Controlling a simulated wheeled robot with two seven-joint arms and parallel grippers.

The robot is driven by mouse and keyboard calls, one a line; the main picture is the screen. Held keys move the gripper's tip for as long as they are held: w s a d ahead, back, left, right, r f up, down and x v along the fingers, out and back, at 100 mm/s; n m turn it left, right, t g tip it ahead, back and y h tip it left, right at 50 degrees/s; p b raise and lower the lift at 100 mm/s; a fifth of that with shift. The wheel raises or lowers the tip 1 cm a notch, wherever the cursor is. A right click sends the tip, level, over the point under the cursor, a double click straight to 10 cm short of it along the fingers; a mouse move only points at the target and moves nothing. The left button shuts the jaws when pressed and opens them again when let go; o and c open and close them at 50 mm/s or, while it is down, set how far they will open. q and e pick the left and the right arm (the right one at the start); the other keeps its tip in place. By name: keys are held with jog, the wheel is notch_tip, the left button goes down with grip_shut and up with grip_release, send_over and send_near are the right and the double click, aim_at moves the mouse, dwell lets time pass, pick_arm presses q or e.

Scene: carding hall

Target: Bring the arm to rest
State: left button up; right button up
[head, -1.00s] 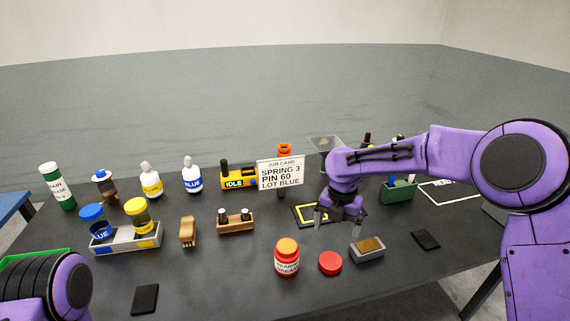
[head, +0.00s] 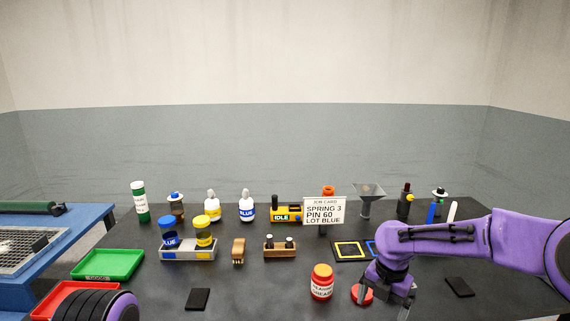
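My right arm (head: 470,240) reaches in from the right over the dark table (head: 265,292). Its gripper (head: 389,296) points down near the front, beside the red lid (head: 361,295), with its fingers apart and nothing seen between them. Whether it touches the table or lid I cannot tell. Of my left arm only a dark ribbed and purple link shows at the bottom left; its gripper is out of view. The job card (head: 324,211) stands at the back middle and reads SPRING 3, PIN 60, LOT BLUE.
Bottles, a funnel (head: 368,198) and a yellow IDLE device (head: 287,214) line the back. A grey caddy (head: 188,253) holds blue and yellow jars. Green (head: 107,265) and red (head: 70,301) trays lie left.

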jog(key=s+a+f+m+t+y, duration=0.1)
jog(key=s+a+f+m, duration=0.1)
jog(key=s+f+m, duration=0.65)
jog(key=s+a+f+m+y, duration=0.1)
jog(key=s+f+m, duration=0.65)
jog(key=f, duration=0.65)
jog(key=s+d+f+m+t+h, duration=0.1)
jog(key=s+d+m+h, duration=0.3)
jog(key=s+m, duration=0.5)
jog(key=s+d+f+m+t+h, duration=0.1)
jog(key=s+d+f+m, duration=0.1)
jog(key=s+d+m, duration=0.55)
pick_arm(q)
notch_tip(320, 180, down, 7)
jog(key=b, duration=0.6)
jog(key=shift+w+b, duration=0.3)
jog(key=shift+w, duration=0.1)
pick_arm(e)
notch_tip(320, 180, down, 6)
jog(key=s+a+m, duration=0.1)
jog(key=m, duration=0.1)
jog(key=shift+s+a+h, duration=0.15)
jog(key=shift+a+h, duration=0.15)
